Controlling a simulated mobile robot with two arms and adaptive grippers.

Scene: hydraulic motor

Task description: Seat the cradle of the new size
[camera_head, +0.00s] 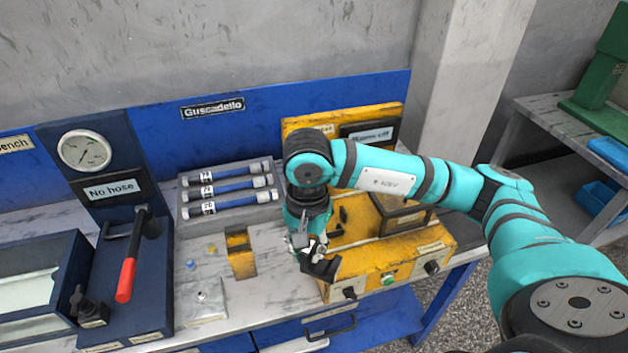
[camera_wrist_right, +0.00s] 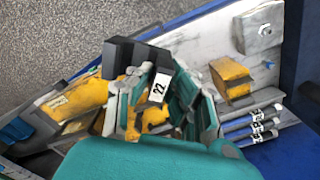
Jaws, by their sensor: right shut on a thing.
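My right gripper (camera_head: 308,245) hangs over the left front part of the yellow machine (camera_head: 375,258). It is shut on a dark cradle (camera_head: 324,269), which shows as a black block below the fingers. In the right wrist view the cradle (camera_wrist_right: 138,56) sticks out beyond the gripper (camera_wrist_right: 158,92), with a white label reading 22 between the fingers. The yellow machine (camera_wrist_right: 85,92) lies behind them in that view. The gripper hides part of the machine's top, and I cannot tell whether the cradle touches it. My left gripper is not in view.
A yellow and black block (camera_head: 240,255) stands left of the machine. A grey tray (camera_head: 228,211) holds several blue hoses. A small grey plate (camera_head: 203,303) lies in front. A dark gauge stand (camera_head: 95,190) with a red lever is at left.

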